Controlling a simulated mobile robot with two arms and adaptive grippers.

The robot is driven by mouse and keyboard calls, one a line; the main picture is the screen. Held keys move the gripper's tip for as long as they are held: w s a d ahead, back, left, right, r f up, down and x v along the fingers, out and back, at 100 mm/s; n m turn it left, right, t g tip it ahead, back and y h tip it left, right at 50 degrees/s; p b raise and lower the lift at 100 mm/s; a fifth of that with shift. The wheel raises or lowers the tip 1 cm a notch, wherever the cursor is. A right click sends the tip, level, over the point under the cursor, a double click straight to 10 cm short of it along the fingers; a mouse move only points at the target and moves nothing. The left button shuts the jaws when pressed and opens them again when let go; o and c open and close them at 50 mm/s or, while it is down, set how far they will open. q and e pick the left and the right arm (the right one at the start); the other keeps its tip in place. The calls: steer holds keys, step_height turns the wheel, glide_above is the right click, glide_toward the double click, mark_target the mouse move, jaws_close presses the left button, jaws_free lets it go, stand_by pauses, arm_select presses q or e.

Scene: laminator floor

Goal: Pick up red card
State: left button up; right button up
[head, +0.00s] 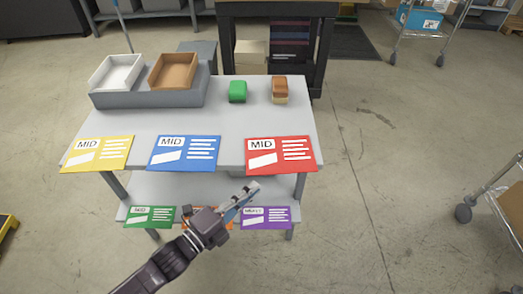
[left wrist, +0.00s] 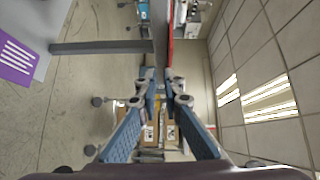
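The red card (head: 281,155) lies at the front right corner of the grey table top, overhanging its front edge. In the left wrist view it shows nearly edge-on as a thin red strip (left wrist: 171,30) along the table's edge. My left gripper (head: 254,187) is below and in front of the card in the head view, apart from it. In the left wrist view its two blue fingers (left wrist: 159,78) have a gap between them and hold nothing. My right gripper is in neither view.
A yellow card (head: 97,154) and a blue card (head: 184,153) lie along the same edge. Green (head: 150,217), orange and purple (head: 265,217) cards lie on the lower shelf. Trays and two small blocks stand farther back. Floor to the right is clear up to a cart.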

mark_target(274, 173)
arm_select(q)
steer(key=shift+m+h, duration=0.4)
steer(key=x, duration=0.2)
steer(key=r+p+x, duration=0.1)
steer(key=x, duration=0.4)
steer(key=shift+d+r, duration=0.2)
steer(key=shift+d, duration=0.45)
steer(key=shift+w+d+f, duration=0.1)
steer(key=shift+d, duration=0.05)
jaws_close()
